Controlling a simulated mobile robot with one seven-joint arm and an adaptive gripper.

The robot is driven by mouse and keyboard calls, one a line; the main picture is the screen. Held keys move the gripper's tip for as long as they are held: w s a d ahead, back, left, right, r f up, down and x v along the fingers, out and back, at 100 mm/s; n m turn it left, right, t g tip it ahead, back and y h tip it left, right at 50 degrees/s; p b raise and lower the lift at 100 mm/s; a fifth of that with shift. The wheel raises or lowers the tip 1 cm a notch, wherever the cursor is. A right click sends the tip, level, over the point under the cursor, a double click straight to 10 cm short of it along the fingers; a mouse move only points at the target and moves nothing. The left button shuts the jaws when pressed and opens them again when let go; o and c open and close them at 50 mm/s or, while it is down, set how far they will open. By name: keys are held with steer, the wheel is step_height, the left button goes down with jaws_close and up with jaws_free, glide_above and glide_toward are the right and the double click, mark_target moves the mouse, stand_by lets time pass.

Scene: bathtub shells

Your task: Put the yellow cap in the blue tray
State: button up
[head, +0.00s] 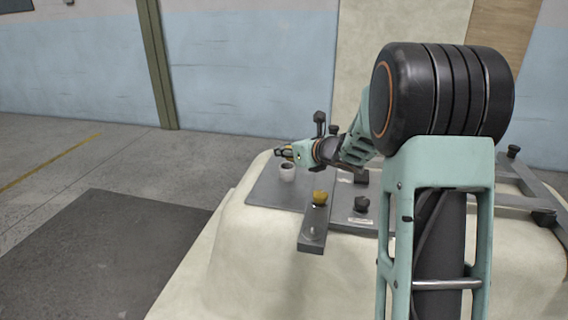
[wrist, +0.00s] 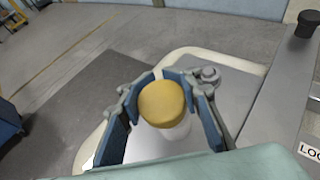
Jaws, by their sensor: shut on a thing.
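The yellow cap (wrist: 162,103) sits between the blue pads of my gripper (wrist: 160,77), which is shut on it. The cap itself is too small to make out clearly there. A dark blue object (wrist: 8,122) is cut off at the left edge of the wrist view; I cannot tell whether it is the blue tray.
A yellow knob (head: 319,197) sits on a grey bar, with a black knob (head: 361,203) nearby. Metal rails lie at right. A dark mat (head: 120,245) covers open floor at left.

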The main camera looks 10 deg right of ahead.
steer(key=shift+w+a+f, duration=0.1)
steer(key=shift+w+f, duration=0.25)
steer(key=shift+f, duration=0.05)
steer(key=f, duration=0.1)
steer(key=f+b, duration=0.1)
steer(key=shift+w+a+f, duration=0.1)
steer(key=shift+w+f, duration=0.15)
steer(key=shift+f, duration=0.05)
steer(key=shift+f+b, duration=0.3)
steer(key=shift+f, duration=0.05)
